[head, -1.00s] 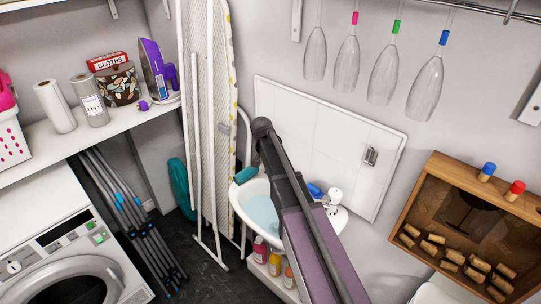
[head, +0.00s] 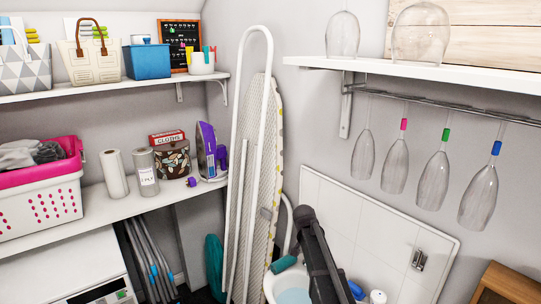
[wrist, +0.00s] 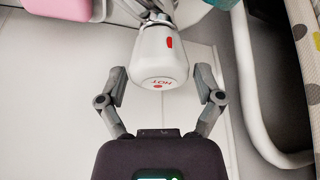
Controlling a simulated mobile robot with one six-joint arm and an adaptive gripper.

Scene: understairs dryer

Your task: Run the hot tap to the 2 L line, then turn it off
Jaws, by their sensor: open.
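A white tap head (wrist: 158,60) marked HOT in red, with a red mark on its side, fills the upper middle of the wrist view. My gripper (wrist: 160,78) is open, with one finger on each side of the tap head. Gaps show between the fingers and the tap, so it is not gripped. In the head view, the basin (head: 272,292) is cut off by the bottom edge, and pale blue water (head: 293,296) shows in it. My arm covers part of the basin, and my gripper is hidden there. The 2 L line and any running stream cannot be seen.
A folded ironing board (head: 267,150) leans behind the basin; its white tube frame (wrist: 248,95) passes close on the right in the wrist view. Wine glasses (head: 436,175) hang at the right. A white wall panel (head: 345,225) is behind my arm.

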